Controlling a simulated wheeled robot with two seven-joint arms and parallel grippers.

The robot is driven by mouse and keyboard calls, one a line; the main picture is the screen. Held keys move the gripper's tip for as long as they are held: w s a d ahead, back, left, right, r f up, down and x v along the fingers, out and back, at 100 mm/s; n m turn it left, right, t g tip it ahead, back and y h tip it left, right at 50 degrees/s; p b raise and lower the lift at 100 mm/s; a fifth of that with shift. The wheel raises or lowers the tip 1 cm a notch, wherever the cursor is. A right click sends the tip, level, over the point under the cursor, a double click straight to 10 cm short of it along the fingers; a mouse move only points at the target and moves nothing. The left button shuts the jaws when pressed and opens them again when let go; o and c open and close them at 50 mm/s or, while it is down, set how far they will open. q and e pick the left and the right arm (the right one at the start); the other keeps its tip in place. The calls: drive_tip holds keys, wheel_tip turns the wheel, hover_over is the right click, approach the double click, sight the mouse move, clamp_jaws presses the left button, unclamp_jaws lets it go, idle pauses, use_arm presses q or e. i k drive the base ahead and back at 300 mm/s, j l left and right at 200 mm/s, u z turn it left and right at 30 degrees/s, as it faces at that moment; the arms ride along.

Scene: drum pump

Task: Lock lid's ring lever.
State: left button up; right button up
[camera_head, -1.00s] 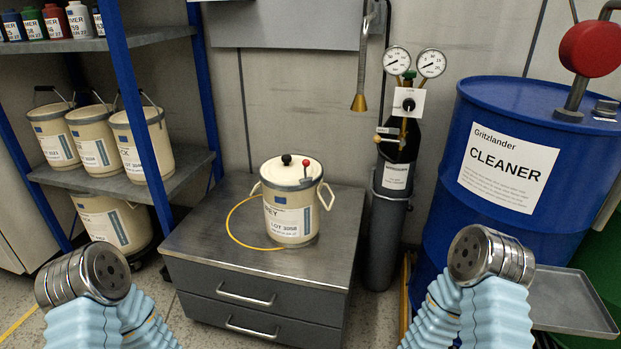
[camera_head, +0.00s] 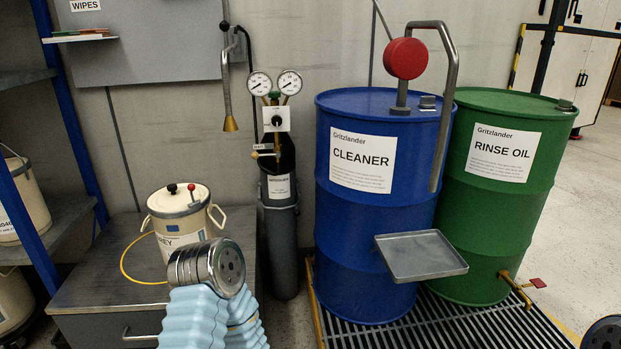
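A cream pail (camera_head: 179,238) stands on the grey drawer cabinet at the lower left. Its lid (camera_head: 176,200) is on top, with a grey ring around the rim. A black knob (camera_head: 172,188) is on the lid. A short lever with a red ball tip (camera_head: 191,188) sticks up beside it. I cannot tell whether the ring is clamped. A metal end of my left arm covers the pail's lower right part in the view. A metal piece of my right arm shows only in the bottom right corner. No gripper fingers show on either arm.
A grey drawer cabinet (camera_head: 90,285) bears the pail and a yellow hose loop (camera_head: 126,262). A gas cylinder with gauges (camera_head: 281,245) stands right of it. Blue (camera_head: 345,235) and green (camera_head: 480,235) drums stand on a grating. A tray (camera_head: 420,256) juts out before the blue drum.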

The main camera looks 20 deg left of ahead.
sight(191, 188)
drive_tip(key=j+z, duration=0.35)
drive_tip(key=k+j+z, duration=0.1)
drive_tip(key=j+z, duration=0.3)
drive_tip(key=k+j+z, duration=0.15)
drive_tip(key=j+z, duration=0.2)
drive_tip(key=j, duration=0.15)
drive_tip(key=k+j+z, duration=0.2)
drive_tip(key=j+z, duration=0.2)
